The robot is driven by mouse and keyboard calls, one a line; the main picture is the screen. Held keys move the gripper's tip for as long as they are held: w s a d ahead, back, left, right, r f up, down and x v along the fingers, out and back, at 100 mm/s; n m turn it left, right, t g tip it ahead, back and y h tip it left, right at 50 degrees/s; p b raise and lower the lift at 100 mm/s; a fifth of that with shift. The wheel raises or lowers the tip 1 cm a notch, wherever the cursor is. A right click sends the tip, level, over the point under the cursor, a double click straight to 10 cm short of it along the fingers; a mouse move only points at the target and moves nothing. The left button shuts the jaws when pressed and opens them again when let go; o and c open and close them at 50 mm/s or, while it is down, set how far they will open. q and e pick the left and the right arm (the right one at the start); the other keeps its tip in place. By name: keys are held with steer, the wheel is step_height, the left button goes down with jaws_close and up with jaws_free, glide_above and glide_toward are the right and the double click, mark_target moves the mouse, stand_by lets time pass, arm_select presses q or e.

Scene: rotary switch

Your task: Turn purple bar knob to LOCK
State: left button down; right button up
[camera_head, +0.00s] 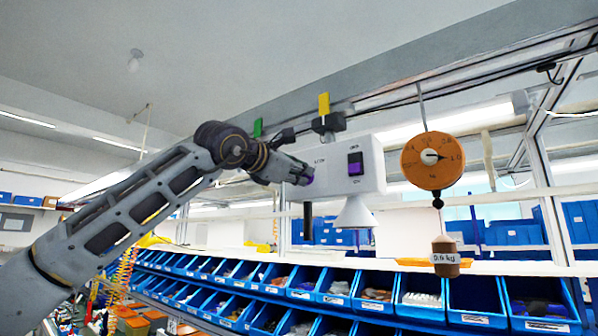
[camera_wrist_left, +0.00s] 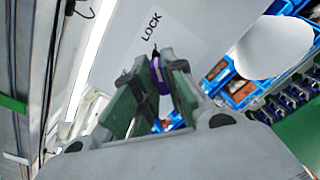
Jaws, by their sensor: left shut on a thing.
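A white box (camera_head: 340,190) hangs under the overhead rail. On its front left is the purple bar knob (camera_head: 309,171), mostly hidden by my left gripper (camera_head: 300,174) in the head view. In the left wrist view the purple bar knob (camera_wrist_left: 158,76) lies between the green finger pads of my left gripper (camera_wrist_left: 160,80), which is shut on it. The word LOCK (camera_wrist_left: 151,26) is printed on the box face just beyond the bar's upper end. The bar runs roughly toward that word; its exact angle is hard to tell. My right gripper is not in view.
A purple rocker switch (camera_head: 355,163) sits right of the knob, with a white cone (camera_head: 355,212) below. An orange dial scale (camera_head: 432,160) with a hanging brown weight (camera_head: 445,256) is further right. Blue bins (camera_head: 375,295) line the shelf below.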

arm_select(q)
steer(key=shift+f+m, duration=0.1)
steer(key=shift+m, duration=0.5)
steer(key=c, duration=1.5)
jaws_free()
steer(key=shift+v, duration=6)
